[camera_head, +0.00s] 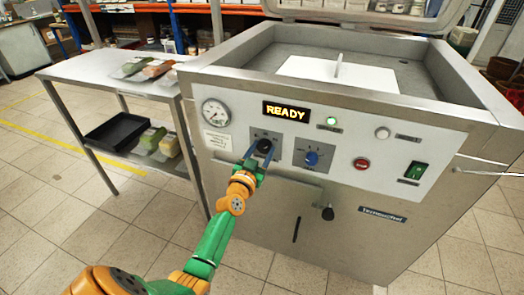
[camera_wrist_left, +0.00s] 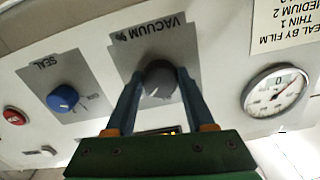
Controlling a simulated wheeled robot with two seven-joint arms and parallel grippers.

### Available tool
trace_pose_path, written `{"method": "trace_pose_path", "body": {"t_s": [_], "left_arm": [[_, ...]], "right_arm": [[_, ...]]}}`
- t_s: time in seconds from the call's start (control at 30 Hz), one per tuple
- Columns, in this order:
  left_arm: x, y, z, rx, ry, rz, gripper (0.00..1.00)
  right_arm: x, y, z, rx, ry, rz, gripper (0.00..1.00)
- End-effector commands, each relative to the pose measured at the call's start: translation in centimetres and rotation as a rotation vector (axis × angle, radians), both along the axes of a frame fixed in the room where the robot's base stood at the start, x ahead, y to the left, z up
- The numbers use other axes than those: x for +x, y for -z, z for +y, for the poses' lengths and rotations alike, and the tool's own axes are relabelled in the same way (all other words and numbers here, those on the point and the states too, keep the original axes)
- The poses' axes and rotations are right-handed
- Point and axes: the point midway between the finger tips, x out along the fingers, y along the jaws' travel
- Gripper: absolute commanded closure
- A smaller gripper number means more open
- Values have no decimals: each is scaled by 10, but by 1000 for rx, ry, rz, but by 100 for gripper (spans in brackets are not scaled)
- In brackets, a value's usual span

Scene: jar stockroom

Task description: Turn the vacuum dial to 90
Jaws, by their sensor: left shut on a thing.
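The dark vacuum dial (camera_head: 264,146) sits on the front panel of the steel vacuum machine (camera_head: 340,190), below the READY display (camera_head: 286,111). In the left wrist view the same dial (camera_wrist_left: 159,79) is grey-black, on a grey plate marked VACUUM %, upside down in the picture. My left gripper (camera_head: 262,151) is shut on the dial, one blue finger on each side, as the left wrist view (camera_wrist_left: 160,88) also shows. The dial's scale numbers are not readable, partly hidden by the fingers. My right gripper is not in view.
The blue seal dial (camera_head: 311,158) is just right of the vacuum dial, then a red button (camera_head: 361,164) and a green switch (camera_head: 415,171). A gauge (camera_head: 215,112) is on the left. A steel table (camera_head: 110,82) with packs stands left. The lid is raised.

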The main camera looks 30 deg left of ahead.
Motion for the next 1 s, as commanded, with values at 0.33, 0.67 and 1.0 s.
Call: {"method": "trace_pose_path", "body": {"t_s": [0.33,0.67,1.0], "left_arm": [[0,-1,-1,-151,1,-37,100],[0,0,-1,-437,1,-105,100],[0,-1,-2,-686,1,-166,100]], "right_arm": [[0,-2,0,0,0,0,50],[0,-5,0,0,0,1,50],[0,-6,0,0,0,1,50]]}}
